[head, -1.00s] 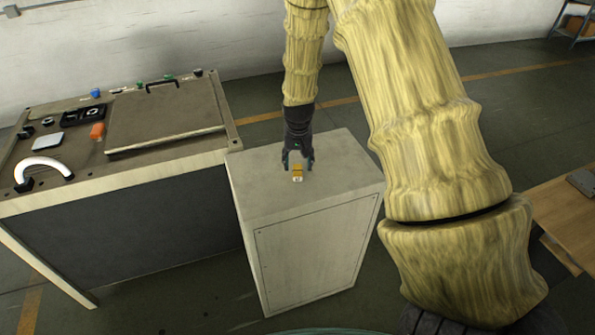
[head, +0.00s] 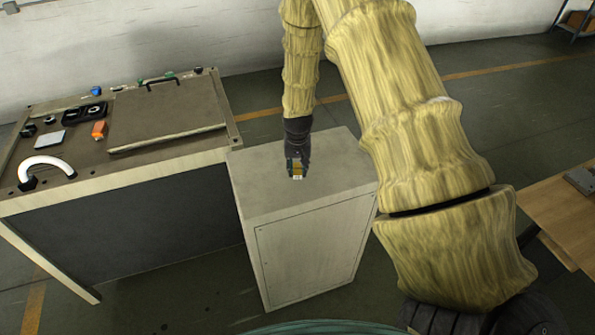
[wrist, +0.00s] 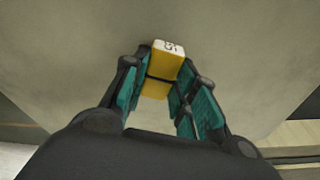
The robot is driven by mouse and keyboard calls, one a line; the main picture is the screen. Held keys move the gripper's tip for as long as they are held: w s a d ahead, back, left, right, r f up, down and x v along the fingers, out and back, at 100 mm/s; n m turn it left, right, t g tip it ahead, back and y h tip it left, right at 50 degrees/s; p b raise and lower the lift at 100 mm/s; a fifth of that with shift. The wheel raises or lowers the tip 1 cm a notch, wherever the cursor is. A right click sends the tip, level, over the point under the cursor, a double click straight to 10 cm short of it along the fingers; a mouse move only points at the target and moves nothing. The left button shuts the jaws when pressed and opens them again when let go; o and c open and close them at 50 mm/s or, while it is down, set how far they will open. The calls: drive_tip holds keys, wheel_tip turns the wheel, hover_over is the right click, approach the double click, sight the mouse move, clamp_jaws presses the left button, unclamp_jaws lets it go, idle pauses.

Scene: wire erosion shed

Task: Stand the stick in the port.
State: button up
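The stick (head: 297,168) is a short yellow-orange block with a white, marked end and a dark band. It is at the top of the grey cabinet, marked end toward me; whether it touches the top I cannot tell. My gripper (head: 296,164) reaches down with one finger on each side of it. I cannot say for sure which fitting is the port; black square fittings (head: 95,112) sit on the bench panel at left.
The grey cabinet (head: 310,250) has a bare top around the stick. A wooden table (head: 545,210) is at right.

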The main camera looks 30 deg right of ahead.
drive_tip(key=shift+c, duration=1)
drive_tip(key=shift+r, duration=0.1)
